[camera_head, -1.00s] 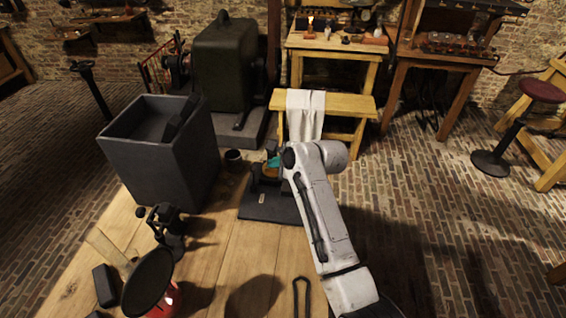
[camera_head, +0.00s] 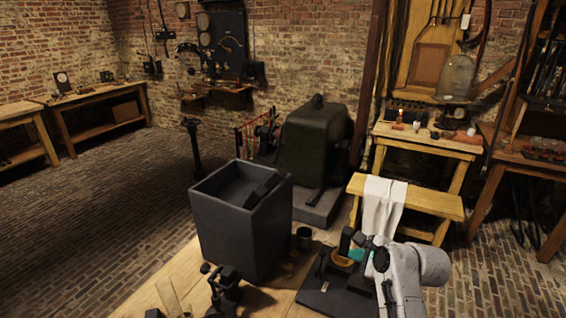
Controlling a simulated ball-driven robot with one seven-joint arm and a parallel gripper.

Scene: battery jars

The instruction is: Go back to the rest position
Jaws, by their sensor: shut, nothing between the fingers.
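My gripper (camera_head: 358,254) shows as a small teal end at the tip of my white arm, at the lower right of the head view. It is shut and empty, though its fingers are small and partly hidden by the wrist. It is at or just over a dark device with an orange-brown round part (camera_head: 342,261) and a short black post. The device stands on a dark flat base (camera_head: 330,294) on the wooden table. I cannot tell whether the gripper touches the device.
A grey open box (camera_head: 243,235) stands left of the device, with a small dark cup (camera_head: 304,239) between. A black clamp-like tool (camera_head: 224,290) is in front. A yellow bench with a white cloth (camera_head: 383,206) stands behind my arm. Brick floor at left is open.

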